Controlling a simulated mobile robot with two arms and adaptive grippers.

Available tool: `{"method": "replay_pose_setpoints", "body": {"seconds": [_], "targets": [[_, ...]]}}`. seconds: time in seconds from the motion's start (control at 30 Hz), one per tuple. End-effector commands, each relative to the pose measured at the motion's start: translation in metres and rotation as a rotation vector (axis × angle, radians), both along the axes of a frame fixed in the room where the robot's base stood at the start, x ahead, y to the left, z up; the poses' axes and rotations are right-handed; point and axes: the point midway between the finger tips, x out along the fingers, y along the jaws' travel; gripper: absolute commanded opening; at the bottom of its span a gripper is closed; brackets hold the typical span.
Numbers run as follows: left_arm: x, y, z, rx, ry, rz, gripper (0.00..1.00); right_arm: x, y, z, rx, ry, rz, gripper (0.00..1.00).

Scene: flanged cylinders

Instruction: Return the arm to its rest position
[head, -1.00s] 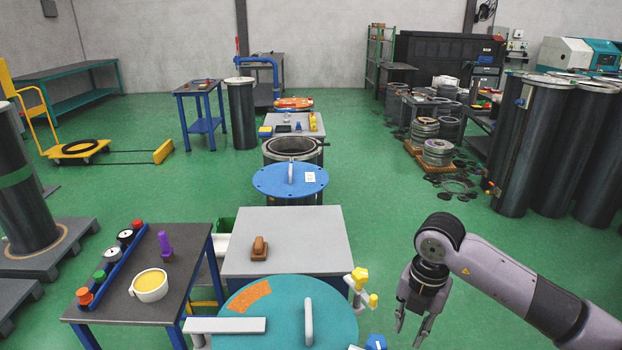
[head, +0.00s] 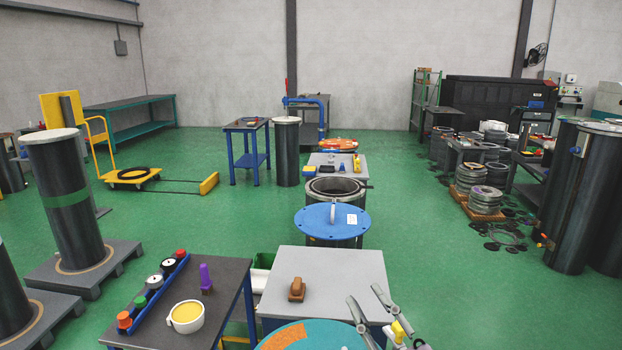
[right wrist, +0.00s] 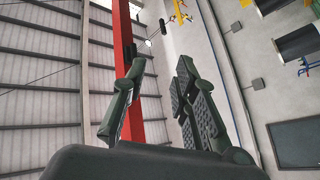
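My right gripper (head: 363,292) shows at the bottom edge of the head view, a little right of the middle. Its two fingers point upward and stand apart, in front of the grey table's right front corner. Most of its arm is out of the picture. In the right wrist view the gripper (right wrist: 160,63) is open, with nothing between its fingers. That camera sees the ceiling, a red beam and the wall, so the gripper points up and away from the tables. My left gripper is not in view.
A grey table (head: 340,270) bears a brown object (head: 297,290). A teal round lid (head: 320,338) lies in front of it, partly cut off. A dark table (head: 228,275) at left holds a yellow-filled cup (head: 187,317). Green floor (head: 460,290) is clear to the right.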

Motion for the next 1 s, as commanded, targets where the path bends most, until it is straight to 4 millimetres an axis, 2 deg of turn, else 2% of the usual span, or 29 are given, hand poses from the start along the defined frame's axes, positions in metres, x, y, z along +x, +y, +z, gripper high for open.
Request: {"method": "replay_pose_setpoints", "body": {"seconds": [0.03, 0.17, 0.27, 0.3, 0.37, 0.4, 0.5, 0.6, 0.7, 0.83, 1.0], "targets": [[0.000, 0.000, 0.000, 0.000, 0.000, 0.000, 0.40, 0.004, -0.021, -0.019, 0.054, 0.097, -0.092, 0.26], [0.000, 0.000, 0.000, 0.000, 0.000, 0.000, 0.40, 0.001, -0.072, -0.081, 0.135, 0.379, -0.310, 0.26], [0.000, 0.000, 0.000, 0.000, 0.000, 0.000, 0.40, -0.020, -0.100, -0.140, 0.158, 0.631, -0.441, 0.26], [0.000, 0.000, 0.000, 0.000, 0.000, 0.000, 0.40, -0.034, -0.109, -0.165, 0.158, 0.736, -0.483, 0.26], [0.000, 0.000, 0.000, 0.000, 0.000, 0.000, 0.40, -0.058, -0.118, -0.198, 0.153, 0.893, -0.530, 0.26], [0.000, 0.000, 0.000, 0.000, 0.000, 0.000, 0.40, -0.076, -0.121, -0.218, 0.145, 0.991, -0.551, 0.26], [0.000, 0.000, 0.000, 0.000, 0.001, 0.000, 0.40, -0.118, -0.124, -0.256, 0.117, 1.201, -0.576, 0.26], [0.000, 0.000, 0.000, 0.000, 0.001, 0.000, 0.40, -0.158, -0.122, -0.282, 0.086, 1.377, -0.575, 0.26], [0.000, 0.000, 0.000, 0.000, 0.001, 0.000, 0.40, -0.197, -0.117, -0.300, 0.055, 1.533, -0.557, 0.26], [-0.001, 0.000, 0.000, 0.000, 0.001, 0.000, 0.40, -0.247, -0.110, -0.314, 0.010, 1.718, -0.515, 0.26], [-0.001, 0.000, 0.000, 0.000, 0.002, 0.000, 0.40, -0.232, -0.109, -0.363, 0.000, 1.728, -0.520, 0.26]]}}
